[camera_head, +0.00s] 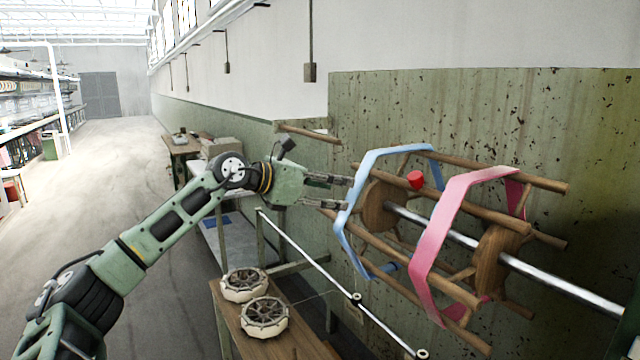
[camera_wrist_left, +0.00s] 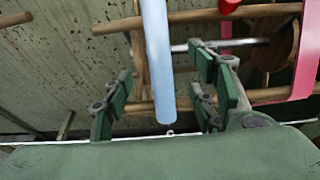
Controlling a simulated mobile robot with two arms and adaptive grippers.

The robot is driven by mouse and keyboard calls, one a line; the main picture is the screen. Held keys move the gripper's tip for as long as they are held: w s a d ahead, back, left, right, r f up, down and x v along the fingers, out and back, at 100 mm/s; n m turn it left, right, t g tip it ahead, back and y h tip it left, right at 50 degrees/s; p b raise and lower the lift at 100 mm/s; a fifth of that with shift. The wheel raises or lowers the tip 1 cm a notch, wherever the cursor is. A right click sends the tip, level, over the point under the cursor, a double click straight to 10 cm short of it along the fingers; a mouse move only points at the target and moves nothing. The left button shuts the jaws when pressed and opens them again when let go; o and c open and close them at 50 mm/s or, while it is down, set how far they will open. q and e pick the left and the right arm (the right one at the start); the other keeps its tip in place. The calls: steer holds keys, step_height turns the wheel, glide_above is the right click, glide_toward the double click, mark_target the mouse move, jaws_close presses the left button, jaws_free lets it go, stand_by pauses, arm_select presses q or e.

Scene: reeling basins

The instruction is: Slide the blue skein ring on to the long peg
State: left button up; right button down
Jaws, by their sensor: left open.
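The blue skein ring (camera_head: 362,168) hangs around the left end of the wooden reel, stretched over its bars. In the left wrist view the blue band (camera_wrist_left: 157,60) runs upright between my finger pads. My left gripper (camera_head: 347,193) is open at the ring's left edge, one finger above the other; I cannot tell whether the fingers touch the band. A long wooden peg (camera_head: 308,133) sticks out by the wall, above and left of the reel, and looks bare. My right gripper is not in view.
A pink skein ring (camera_head: 440,232) sits on the reel (camera_head: 492,262), right of the blue one. A red piece (camera_head: 415,180) is between them. A metal rail (camera_head: 310,257) slants in front. Two round spoked pieces (camera_head: 265,317) lie on a bench (camera_head: 290,345). The floor at left is free.

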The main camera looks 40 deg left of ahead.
mark_target(353, 191)
arm_select(q)
steer(key=shift+w+d, duration=0.2)
steer(key=shift+w, duration=0.2)
steer(key=shift+w+d+f+p, duration=0.1)
steer(key=shift+w+d+p, duration=0.05)
steer(key=shift+w+p, duration=0.2)
steer(key=p+x, duration=0.1)
steer(key=x, duration=0.2)
steer(key=shift+w+f, duration=0.1)
steer(key=shift+w, duration=0.15)
steer(key=shift+w+d+f+p, duration=0.2)
steer(key=shift+w+d+p, duration=0.05)
steer(key=shift+w+p, duration=0.2)
steer(key=shift+w+d+f, duration=0.1)
steer(key=shift+w+f, duration=0.05)
steer(key=shift+w, duration=0.15)
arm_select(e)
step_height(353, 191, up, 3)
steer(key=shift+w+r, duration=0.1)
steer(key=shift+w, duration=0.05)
arm_select(q)
jaws_close()
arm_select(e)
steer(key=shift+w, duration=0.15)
